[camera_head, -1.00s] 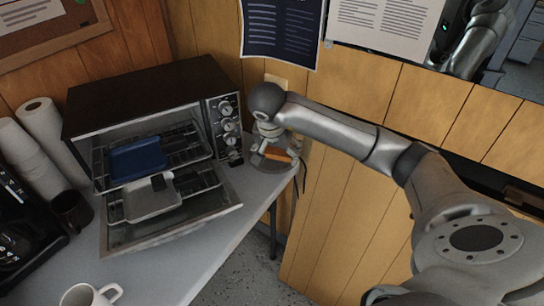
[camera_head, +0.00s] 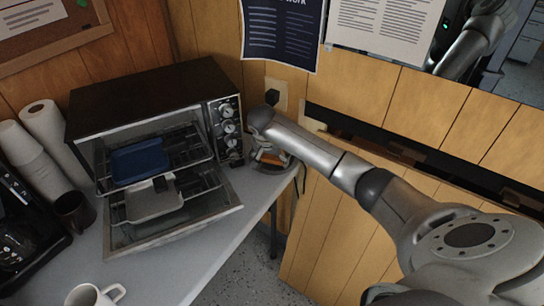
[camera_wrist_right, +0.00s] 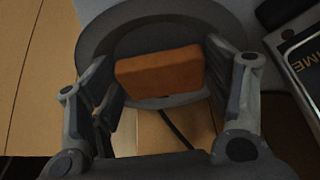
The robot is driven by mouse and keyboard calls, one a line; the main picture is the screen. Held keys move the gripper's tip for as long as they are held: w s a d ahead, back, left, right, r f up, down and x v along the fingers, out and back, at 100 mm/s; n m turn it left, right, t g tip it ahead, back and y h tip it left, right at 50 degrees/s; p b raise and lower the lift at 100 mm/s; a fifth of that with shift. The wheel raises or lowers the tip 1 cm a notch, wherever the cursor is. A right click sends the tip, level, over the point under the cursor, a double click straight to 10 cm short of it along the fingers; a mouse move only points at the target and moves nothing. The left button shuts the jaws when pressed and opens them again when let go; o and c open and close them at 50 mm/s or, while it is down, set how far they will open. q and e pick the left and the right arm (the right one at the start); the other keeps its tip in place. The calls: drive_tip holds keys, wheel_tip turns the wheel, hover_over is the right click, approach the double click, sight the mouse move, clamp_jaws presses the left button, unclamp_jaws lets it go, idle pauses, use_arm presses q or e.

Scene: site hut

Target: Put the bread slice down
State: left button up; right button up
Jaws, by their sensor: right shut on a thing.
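The bread slice (camera_wrist_right: 160,72) is an orange-brown block in the right wrist view. It sits between the two fingers of my right gripper (camera_wrist_right: 165,88), which is shut on it. A round dark grey plate (camera_wrist_right: 98,40) lies beneath the slice; I cannot tell whether they touch. In the head view the slice (camera_head: 271,158) is small and partly hidden by my right gripper (camera_head: 268,152), at the right end of the counter beside the toaster oven. My left gripper is not in view.
The toaster oven (camera_head: 150,90) stands open with a blue item (camera_head: 140,160) on its rack and a grey pan (camera_head: 153,203) below. The counter's front strip (camera_head: 195,265) is clear.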

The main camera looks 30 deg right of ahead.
drive_tip(key=shift+s+f, duration=0.15)
drive_tip(key=shift+f, duration=0.2)
drive_tip(key=shift+s+a+f+b, duration=0.15)
drive_tip(key=shift+s+f+b, duration=0.15)
drive_tip(key=shift+f+b, duration=0.35)
drive_tip(key=o, duration=0.7)
drive_tip(key=shift+c, duration=0.2)
drive_tip(key=shift+o, duration=1.3)
drive_tip(key=shift+w+f, duration=0.2)
drive_tip(key=shift+f, duration=0.1)
drive_tip(key=shift+r+p, duration=0.5)
drive_tip(key=shift+r, duration=0.05)
drive_tip(key=v, duration=1.2)
drive_tip(key=shift+w+r, duration=0.2)
drive_tip(key=shift+r, duration=0.25)
